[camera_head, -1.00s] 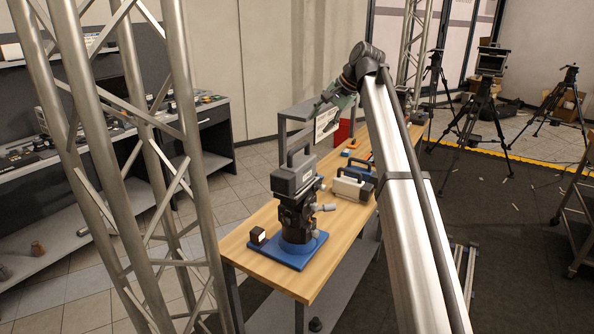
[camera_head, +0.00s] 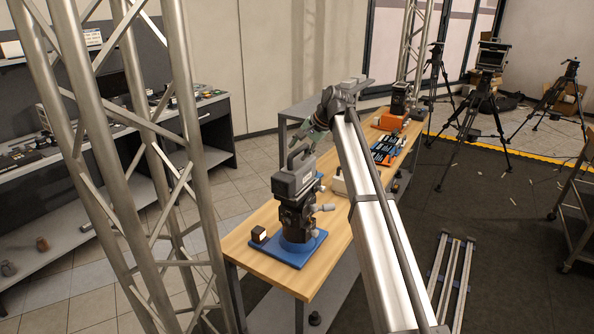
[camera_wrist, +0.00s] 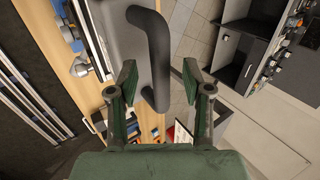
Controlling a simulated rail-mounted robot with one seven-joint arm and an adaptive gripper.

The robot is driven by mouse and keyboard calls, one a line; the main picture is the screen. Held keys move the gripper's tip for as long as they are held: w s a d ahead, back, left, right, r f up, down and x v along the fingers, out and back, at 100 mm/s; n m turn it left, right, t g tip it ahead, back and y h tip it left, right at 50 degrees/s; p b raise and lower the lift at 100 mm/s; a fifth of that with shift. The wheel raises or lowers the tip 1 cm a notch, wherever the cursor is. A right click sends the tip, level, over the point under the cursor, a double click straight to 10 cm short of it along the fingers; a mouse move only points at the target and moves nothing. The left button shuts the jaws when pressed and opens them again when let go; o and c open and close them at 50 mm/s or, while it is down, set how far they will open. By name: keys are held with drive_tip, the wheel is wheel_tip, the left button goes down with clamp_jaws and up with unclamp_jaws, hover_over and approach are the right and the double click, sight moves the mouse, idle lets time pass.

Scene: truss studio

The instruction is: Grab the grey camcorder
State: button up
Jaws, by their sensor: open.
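The grey camcorder (camera_head: 294,178) with a dark top handle sits upright on a dark mount above a blue base plate (camera_head: 288,251) at the near end of the wooden table. In the wrist view its dark handle (camera_wrist: 151,50) runs between my gripper's (camera_wrist: 158,78) two green fingers, which are apart on either side of it. The fingers do not visibly close on the handle. In the head view my gripper (camera_head: 303,143) is just above and behind the camcorder, partly hidden by my wrist.
A small dark box (camera_head: 259,234) stands at the base plate's left corner. A cream device (camera_head: 338,181) is partly behind my arm. An orange-based device (camera_head: 394,112) and a tool tray (camera_head: 389,149) lie farther back. A metal truss (camera_head: 110,170) rises at left.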

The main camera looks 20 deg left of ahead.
drive_tip(key=shift+x, duration=1.1)
clamp_jaws()
drive_tip(key=shift+r, duration=0.1)
drive_tip(key=shift+w+r, duration=0.1)
drive_tip(key=shift+r, duration=0.05)
